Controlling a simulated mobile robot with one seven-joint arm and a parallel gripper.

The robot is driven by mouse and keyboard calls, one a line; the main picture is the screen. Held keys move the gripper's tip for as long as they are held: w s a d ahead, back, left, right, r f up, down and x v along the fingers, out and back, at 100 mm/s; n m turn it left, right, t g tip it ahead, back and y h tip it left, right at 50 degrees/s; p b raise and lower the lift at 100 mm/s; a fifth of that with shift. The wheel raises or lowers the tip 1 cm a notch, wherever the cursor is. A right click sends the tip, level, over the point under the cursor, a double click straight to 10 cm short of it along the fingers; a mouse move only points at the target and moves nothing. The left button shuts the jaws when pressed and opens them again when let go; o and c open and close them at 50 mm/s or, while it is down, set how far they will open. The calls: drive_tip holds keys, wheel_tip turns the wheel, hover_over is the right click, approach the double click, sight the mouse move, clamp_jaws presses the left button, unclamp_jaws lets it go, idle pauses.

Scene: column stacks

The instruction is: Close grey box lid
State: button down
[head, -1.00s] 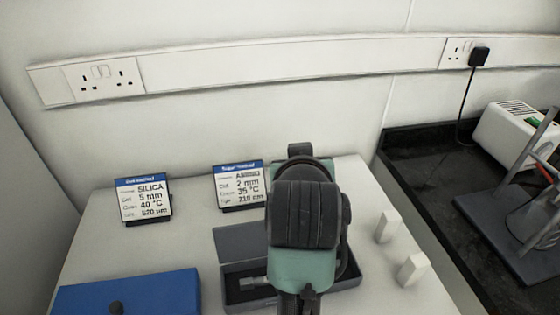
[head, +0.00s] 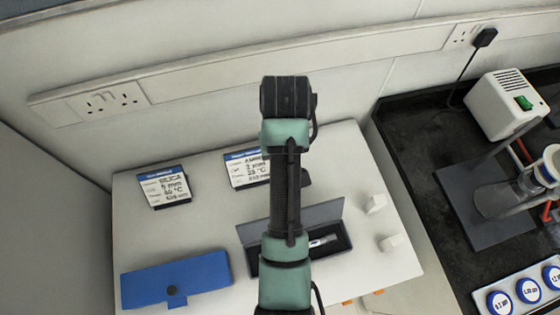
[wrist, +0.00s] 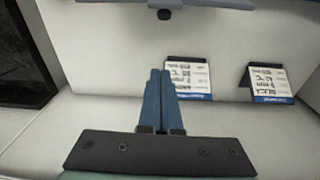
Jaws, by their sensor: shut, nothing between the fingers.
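The grey box (head: 340,243) sits open near the front of the white table, behind my arm in the head view. Its grey lid (head: 322,213) stands raised along the box's back side. A small pale metallic item (head: 322,241) lies in the dark interior. My arm hides the box's middle and part of its lid. My gripper (wrist: 158,74) shows in the wrist view with its blue fingers together and nothing between them. The fingertips are hidden behind my arm in the head view.
A blue case (head: 205,279) lies left of the grey box. Two sign cards (head: 165,186) (head: 245,169) stand toward the wall. Two white blocks (head: 375,203) (head: 391,243) stand to the right. A dark bench (head: 420,150) with equipment lies beyond the table's right edge.

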drive_tip(key=s+d+f+p, duration=0.1)
drive_tip(key=s+f+p, duration=0.3)
drive_tip(key=f, duration=0.4)
drive_tip(key=shift+d+f, duration=0.15)
drive_tip(key=shift+f, duration=0.1)
drive_tip(key=shift+w, duration=0.2)
idle(0.3)
